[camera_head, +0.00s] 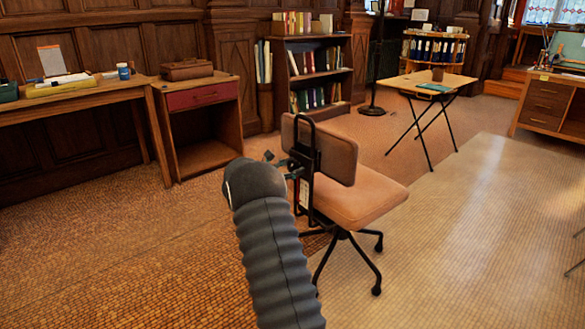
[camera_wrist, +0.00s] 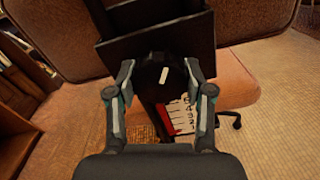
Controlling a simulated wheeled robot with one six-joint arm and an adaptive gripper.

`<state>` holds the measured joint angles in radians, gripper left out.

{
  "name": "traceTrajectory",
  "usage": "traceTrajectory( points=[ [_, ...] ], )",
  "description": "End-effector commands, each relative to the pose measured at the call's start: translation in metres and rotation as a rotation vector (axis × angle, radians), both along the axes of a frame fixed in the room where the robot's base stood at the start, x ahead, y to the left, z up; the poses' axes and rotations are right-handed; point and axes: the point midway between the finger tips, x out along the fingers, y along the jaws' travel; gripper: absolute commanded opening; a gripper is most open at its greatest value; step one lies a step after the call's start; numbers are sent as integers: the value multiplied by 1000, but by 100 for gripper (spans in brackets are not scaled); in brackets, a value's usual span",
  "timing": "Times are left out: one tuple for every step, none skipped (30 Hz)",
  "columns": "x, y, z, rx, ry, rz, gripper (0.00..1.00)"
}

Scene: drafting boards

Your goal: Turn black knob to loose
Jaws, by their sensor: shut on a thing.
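The black knob (camera_wrist: 162,90) is on the black metal bracket behind the chair's backrest. It carries a short white mark, slightly tilted from vertical in the wrist view. My gripper (camera_wrist: 160,74) has one finger on each side of the knob and is shut on it. Below the knob is a label (camera_wrist: 184,116) with a red part at its left and a white part with dark marks, too small to read surely. In the camera_head view my gripper (camera_head: 284,166) reaches the bracket from the left; the knob is hard to make out there. The office chair (camera_head: 362,204) has a tan seat and backrest.
A wooden desk (camera_head: 75,100) and a cabinet with a red drawer (camera_head: 205,95) stand at the left. A bookcase (camera_head: 310,75) is behind the chair. A folding table (camera_head: 425,80) stands at the back right. Floor is open around the chair.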

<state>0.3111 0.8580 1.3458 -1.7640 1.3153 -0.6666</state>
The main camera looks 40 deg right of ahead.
Motion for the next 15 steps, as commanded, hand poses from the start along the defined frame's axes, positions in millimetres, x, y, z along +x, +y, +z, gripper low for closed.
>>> traceTrajectory(
  points=[
    [-1, 0, -1, 1, 3, -1, 17],
    [-1, 0, -1, 1, 3, -1, 17],
    [-1, 0, -1, 1, 3, -1, 17],
    [-1, 0, -1, 1, 2, -2, 54],
    [-1, 0, -1, 1, 2, -1, 62],
    [-1, 0, -1, 1, 2, -1, 72],
    [-1, 0, -1, 1, 2, -1, 77],
    [0, 0, -1, 1, 2, -1, 77],
    [0, 0, -1, 1, 1, -1, 77],
    [0, 0, -1, 1, 1, -1, 77],
    [0, 0, -1, 1, 1, -1, 77],
    [0, 0, -1, 1, 1, -1, 77],
    [0, 0, -1, 0, 0, -1, 77],
    [0, 0, -1, 0, 0, -1, 77],
    [0, 0, -1, 0, 0, 0, 77]
  ],
)
